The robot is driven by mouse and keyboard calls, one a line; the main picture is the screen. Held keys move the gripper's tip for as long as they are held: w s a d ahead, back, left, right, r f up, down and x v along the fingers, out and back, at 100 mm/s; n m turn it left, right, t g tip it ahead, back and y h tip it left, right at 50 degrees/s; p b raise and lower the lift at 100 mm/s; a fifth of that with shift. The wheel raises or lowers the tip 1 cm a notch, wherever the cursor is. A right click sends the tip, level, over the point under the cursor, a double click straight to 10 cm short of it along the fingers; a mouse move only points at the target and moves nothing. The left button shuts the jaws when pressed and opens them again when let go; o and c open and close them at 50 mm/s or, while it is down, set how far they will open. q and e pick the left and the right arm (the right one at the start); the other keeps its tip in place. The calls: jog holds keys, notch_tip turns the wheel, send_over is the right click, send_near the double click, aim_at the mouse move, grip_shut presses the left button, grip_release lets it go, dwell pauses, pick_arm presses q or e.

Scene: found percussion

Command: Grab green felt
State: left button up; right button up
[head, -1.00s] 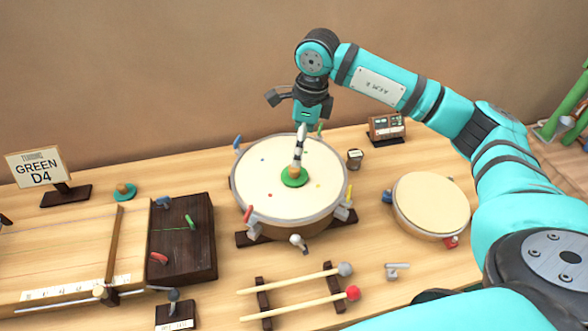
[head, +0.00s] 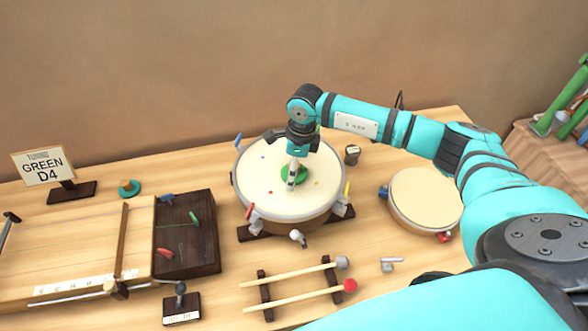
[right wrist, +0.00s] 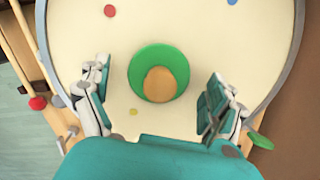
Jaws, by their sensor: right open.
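The green felt (head: 297,172) is a round green disc lying on the pale skin of the big drum (head: 262,190). In the right wrist view the green felt (right wrist: 141,71) shows a tan wooden knob (right wrist: 160,84) on top. My right gripper (head: 292,184) points down over the drum, partly hiding the felt in the head view. In the right wrist view my right gripper (right wrist: 155,100) is open, with a finger on either side of the felt and gaps between. My left gripper is not in view.
Coloured pegs ring the drum's rim. A smaller drum (head: 425,197) stands to the right. Two mallets (head: 300,300) lie on a rack in front. A stringed wooden box (head: 75,245) and a "GREEN D4" sign (head: 43,165) are left, near a teal-green ring-shaped piece (head: 129,188).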

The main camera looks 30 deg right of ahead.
jog(key=c, duration=1.3)
jog(key=shift+r, duration=0.2)
